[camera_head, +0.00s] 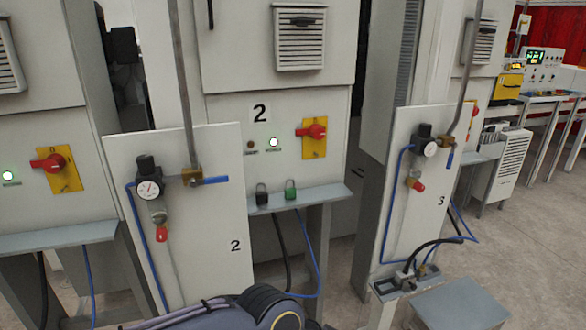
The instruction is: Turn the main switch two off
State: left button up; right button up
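The main switch two is a red rotary knob (312,131) on a yellow plate (315,149), on the grey cabinet marked 2 (261,113). Its handle points roughly sideways. A black padlock (262,196) and a green padlock (290,189) stand on the ledge (325,196) below. Part of my own arm shows at the bottom edge. Neither gripper is in view.
A panel marked 2 with a gauge (149,188) and blue valve handle (215,181) stands in front, left of the switch. Another red switch (47,164) is at far left. A panel marked 3 (403,225) stands right. Floor (505,247) is open at right.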

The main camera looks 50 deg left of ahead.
aim_at(316, 131)
jog(key=u, duration=1.4)
